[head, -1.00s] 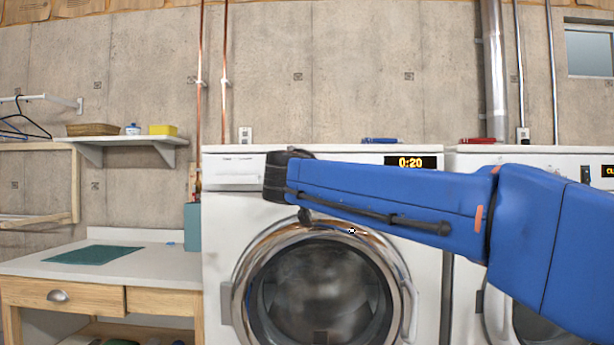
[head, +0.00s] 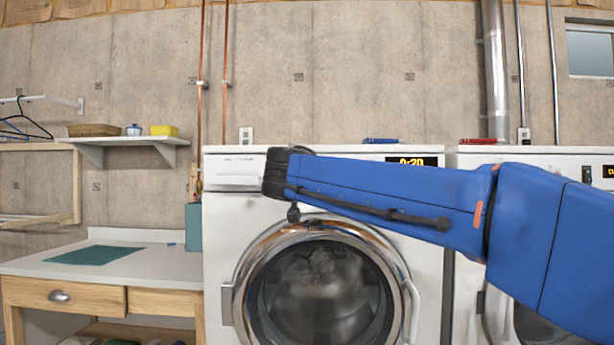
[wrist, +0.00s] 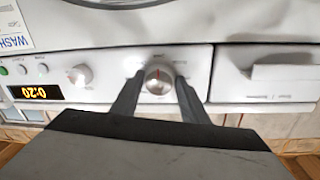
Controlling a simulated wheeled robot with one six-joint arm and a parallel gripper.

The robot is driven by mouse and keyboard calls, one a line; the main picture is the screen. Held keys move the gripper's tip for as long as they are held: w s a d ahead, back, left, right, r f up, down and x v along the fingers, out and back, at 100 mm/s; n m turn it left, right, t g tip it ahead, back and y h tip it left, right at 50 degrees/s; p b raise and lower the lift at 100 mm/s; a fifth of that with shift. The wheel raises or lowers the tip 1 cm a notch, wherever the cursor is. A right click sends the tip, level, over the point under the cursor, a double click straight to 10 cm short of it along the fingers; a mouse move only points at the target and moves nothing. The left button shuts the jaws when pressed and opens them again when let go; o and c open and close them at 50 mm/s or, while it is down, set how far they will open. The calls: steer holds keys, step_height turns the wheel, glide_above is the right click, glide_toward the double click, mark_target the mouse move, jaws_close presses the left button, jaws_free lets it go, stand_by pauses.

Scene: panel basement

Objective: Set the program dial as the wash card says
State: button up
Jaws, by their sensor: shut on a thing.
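In the wrist view a round silver program dial (wrist: 158,82) with a red pointer mark sits on the washer's white panel. My gripper (wrist: 159,77) has one dark finger on each side of it and is shut on it. The small print around the dial is too blurred to read. A wash card (wrist: 13,38) with blue "WASH" lettering is cut off at the upper left; its program text cannot be read. In the head view my blue arm hides the dial and most of the panel of the washer (head: 222,250).
A smaller white knob (wrist: 80,75) with a red mark and a lit display (wrist: 36,92) are beside the dial. A detergent drawer (wrist: 290,72) is on the other side. A worktable (head: 45,263) stands left of the washer, and a second machine (head: 465,160) right.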

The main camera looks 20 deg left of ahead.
steer(key=o, duration=1.1)
steer(key=shift+f, duration=0.1)
steer(key=shift+c, duration=0.2)
steer(key=s+d, duration=0.3)
steer(key=s, duration=1.4)
steer(key=shift+d, duration=0.2)
